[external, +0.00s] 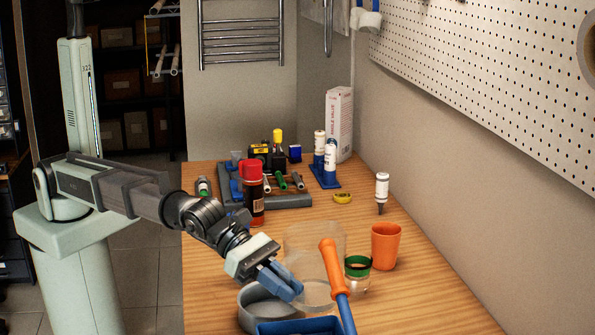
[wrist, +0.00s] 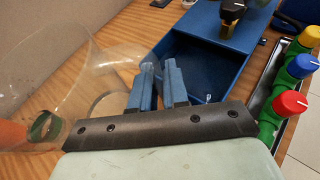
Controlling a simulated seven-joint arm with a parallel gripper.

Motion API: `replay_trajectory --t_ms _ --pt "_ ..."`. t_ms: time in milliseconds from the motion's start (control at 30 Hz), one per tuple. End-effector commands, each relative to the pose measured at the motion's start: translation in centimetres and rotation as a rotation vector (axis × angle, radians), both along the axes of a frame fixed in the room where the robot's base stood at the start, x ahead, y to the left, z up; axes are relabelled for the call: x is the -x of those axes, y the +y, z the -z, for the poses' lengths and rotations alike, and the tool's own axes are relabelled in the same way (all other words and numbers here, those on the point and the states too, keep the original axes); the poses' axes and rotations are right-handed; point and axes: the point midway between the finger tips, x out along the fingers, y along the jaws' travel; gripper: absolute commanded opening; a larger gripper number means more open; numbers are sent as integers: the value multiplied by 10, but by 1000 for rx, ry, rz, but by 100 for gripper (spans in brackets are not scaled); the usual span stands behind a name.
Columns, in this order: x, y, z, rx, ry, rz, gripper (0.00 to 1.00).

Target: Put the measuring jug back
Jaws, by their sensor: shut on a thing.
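The clear, see-through measuring jug (external: 312,240) is in the middle of the bench in the external view, looking roughly upright. In the wrist view the jug (wrist: 75,75) fills the left side, its clear handle curving toward my fingers. My gripper (external: 288,284) has blue fingers, shut on the jug's handle; the fingers also show in the wrist view (wrist: 160,85). Whether the jug's base touches the bench is hard to tell. A round grey holder (external: 250,314) lies below my gripper, partly hidden by it.
An orange-handled tool (external: 331,262) stands in front of the jug. A green-banded jar (external: 358,276) and an orange cup (external: 386,246) are close on its right. A blue bin (external: 290,327) is at the front. A red-capped can (external: 251,195) stands behind. Right bench front is clear.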

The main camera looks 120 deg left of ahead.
Motion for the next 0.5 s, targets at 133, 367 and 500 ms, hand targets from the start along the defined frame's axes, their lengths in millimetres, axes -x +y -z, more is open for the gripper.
replay_trajectory --t_ms 133,367,500 --pt "-1 0 -8 -10 -2 0 0" --pt "-1 0 -40 -9 -2 1 0" --pt "-1 0 -57 -8 -1 0 0"
